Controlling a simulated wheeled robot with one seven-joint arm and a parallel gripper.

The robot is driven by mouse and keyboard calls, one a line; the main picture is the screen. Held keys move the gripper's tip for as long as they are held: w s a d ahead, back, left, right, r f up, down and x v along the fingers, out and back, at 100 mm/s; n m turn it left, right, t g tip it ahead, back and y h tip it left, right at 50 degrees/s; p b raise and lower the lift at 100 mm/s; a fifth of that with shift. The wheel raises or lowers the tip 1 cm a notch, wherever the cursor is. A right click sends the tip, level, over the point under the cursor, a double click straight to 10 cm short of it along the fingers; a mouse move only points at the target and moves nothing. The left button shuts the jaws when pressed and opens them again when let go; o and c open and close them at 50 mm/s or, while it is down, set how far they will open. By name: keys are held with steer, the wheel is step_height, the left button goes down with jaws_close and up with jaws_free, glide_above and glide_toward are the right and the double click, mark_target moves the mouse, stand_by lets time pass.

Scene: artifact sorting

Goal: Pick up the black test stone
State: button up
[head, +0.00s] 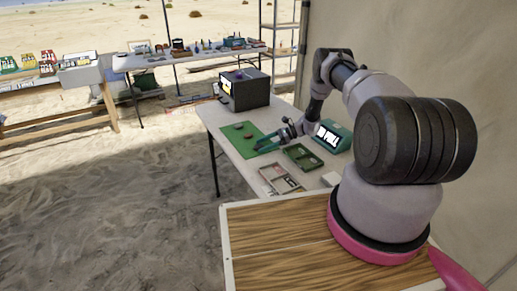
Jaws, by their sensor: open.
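A green mat (230,143) lies on the near table. Two small dark pieces lie on its left part: a reddish-brown one (238,126) and a darker one (248,135). They are too small to tell surely which, if either, is the black test stone. My gripper (262,145) is low over the right part of the mat, to the right of both pieces. Its teal fingers are open and I see nothing between them. I cannot tell whether the fingers touch the mat.
A black box (245,90) stands at the table's back. A teal box with a lettered face (333,136) stands right of my gripper. A green tray (301,157) and a pale compartment tray (281,179) lie nearer. Other laden tables (190,57) stand beyond, over sand.

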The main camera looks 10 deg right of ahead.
jaws_close()
